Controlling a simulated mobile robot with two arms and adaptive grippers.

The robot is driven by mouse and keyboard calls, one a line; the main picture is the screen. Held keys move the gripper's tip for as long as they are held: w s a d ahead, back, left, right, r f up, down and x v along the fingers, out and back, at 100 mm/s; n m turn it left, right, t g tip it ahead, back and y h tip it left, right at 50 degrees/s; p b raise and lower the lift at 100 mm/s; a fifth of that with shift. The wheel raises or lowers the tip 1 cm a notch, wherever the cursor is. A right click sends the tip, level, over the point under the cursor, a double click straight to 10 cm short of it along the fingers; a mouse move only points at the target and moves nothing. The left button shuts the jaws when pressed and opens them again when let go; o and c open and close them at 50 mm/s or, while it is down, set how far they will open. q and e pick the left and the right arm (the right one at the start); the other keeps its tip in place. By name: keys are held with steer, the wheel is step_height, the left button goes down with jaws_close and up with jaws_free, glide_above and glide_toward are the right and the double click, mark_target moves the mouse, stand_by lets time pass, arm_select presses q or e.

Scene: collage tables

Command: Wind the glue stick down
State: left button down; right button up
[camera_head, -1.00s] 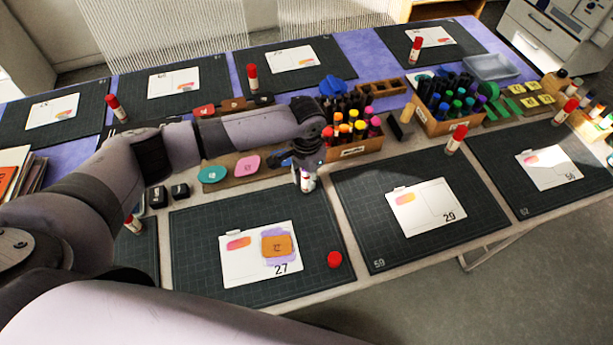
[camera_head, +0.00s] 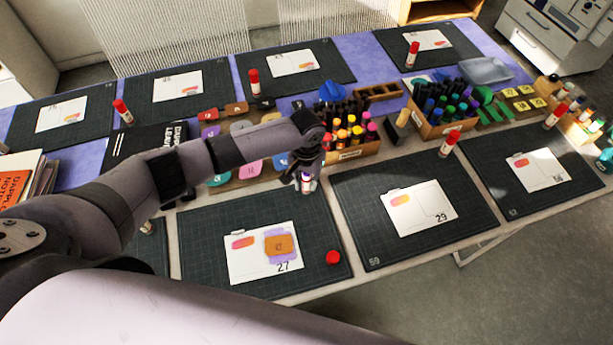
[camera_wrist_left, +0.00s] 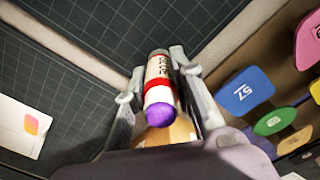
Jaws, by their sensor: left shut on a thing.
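The glue stick (camera_wrist_left: 158,85) has a white body with a red band and a purple glue end showing. My left gripper (camera_wrist_left: 158,82) is shut on it, one finger on each side, in the left wrist view. In the head view the left gripper (camera_head: 306,172) is above the gap between mats 27 and 59, and the glue stick (camera_head: 307,184) points down below it, partly hidden. A red cap (camera_head: 333,257) lies apart on the right side of mat 27. My right gripper does not show.
Card 27 (camera_head: 240,265) bears an orange piece (camera_head: 281,246) on a purple patch. Marker boxes (camera_head: 350,152) stand just behind the gripper. Another capped glue stick (camera_head: 449,144) stands to the right. Mat 59 (camera_head: 360,225) is mostly clear around its card.

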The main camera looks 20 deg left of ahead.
arm_select(q)
steer(key=shift+s+n+p, duration=0.15)
steer(key=shift+n+p, duration=0.45)
steer(key=shift+n, duration=0.2)
steer(key=shift+f+n, duration=0.15)
steer(key=shift+n, duration=0.15)
steer(key=shift+s+r+n+p, duration=0.1)
steer(key=shift+r+n+p, duration=0.1)
steer(key=shift+n+p, duration=0.9)
steer(key=shift+f+n+p, duration=0.15)
steer(key=shift+n+p, duration=0.4)
steer(key=shift+n, duration=0.15)
steer(key=shift+d+n+p, duration=0.1)
steer(key=shift+n+p, duration=0.8)
steer(key=shift+n, duration=0.1)
steer(key=shift+n+p, duration=0.4)
steer(key=shift+n, duration=0.5)
steer(key=shift+n+p, duration=0.65)
steer(key=shift+n, duration=0.25)
steer(key=shift+n+p, duration=0.4)
steer(key=shift+n, duration=0.7)
steer(key=shift+n+p, duration=0.6)
steer(key=shift+n, duration=1.1)
